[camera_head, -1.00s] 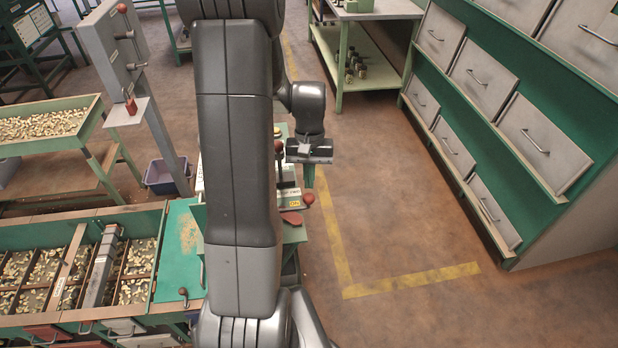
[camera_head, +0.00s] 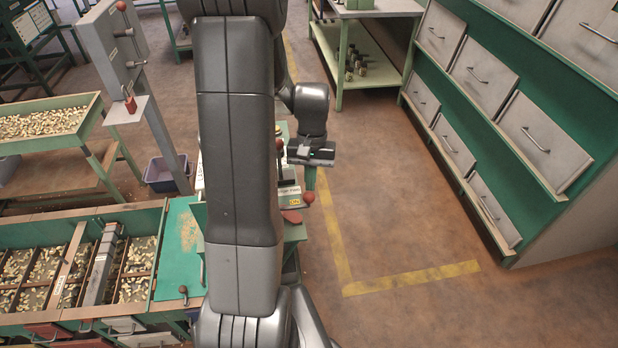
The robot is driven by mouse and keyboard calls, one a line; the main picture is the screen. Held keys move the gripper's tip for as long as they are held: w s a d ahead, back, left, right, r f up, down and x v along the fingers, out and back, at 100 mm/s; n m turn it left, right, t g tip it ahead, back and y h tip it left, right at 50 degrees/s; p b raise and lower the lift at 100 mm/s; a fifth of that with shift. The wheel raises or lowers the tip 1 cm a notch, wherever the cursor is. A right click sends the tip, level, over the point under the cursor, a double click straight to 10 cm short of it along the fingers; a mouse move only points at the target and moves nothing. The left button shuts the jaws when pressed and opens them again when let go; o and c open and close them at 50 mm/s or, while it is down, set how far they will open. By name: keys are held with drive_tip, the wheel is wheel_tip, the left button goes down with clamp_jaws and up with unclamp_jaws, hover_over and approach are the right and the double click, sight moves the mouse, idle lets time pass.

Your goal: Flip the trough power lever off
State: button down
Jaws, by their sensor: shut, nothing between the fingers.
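A small control box (camera_head: 289,190) stands on a green stand just right of my arm, which hides its left part. It has a yellow ON label (camera_head: 294,202) and a white label too small to read surely. A red-knobbed lever (camera_head: 309,197) sticks out at its right side. A dark-knobbed lever (camera_head: 279,144) shows partly behind my arm; its lower part is hard to make out. My gripper (camera_head: 312,157) is shut and empty, above and slightly right of the box. It appears apart from the red knob; contact with the dark-knobbed lever cannot be told.
A grey post box (camera_head: 112,45) with a red-knobbed lever and a red padlock (camera_head: 131,104) stands upper left. Sorting troughs (camera_head: 60,222) with nuts lie at lower left. Green drawer racking (camera_head: 440,90) fills the right. The floor with yellow tape (camera_head: 410,279) is clear.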

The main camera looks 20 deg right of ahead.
sight(314, 197)
drive_tip(key=shift+s, duration=0.15)
drive_tip(key=s+m, duration=0.1)
drive_tip(key=m, duration=0.1)
drive_tip(key=s+m, duration=0.2)
drive_tip(key=shift+s+a+m+t+y, duration=0.1)
drive_tip(key=shift+s+m+t+y, duration=0.05)
drive_tip(key=shift+m+t+y, duration=0.2)
drive_tip(key=s+a+m, duration=0.1)
drive_tip(key=m, duration=0.2)
drive_tip(key=s+a+m+t, duration=0.1)
drive_tip(key=s+a+m, duration=0.1)
drive_tip(key=m, duration=0.1)
drive_tip(key=s+a+m+t, duration=0.1)
drive_tip(key=s+m, duration=0.1)
drive_tip(key=m, duration=0.2)
drive_tip(key=shift+a+r+y, duration=0.1)
drive_tip(key=shift+a+y, duration=0.2)
drive_tip(key=shift+y, duration=0.05)
drive_tip(key=shift+s+a+m+p, duration=0.2)
drive_tip(key=shift+a+m+p, duration=0.25)
drive_tip(key=shift+a+m, duration=0.25)
drive_tip(key=shift+s+a, duration=0.1)
drive_tip(key=shift+a, duration=0.15)
drive_tip(key=shift+a, duration=0.1)
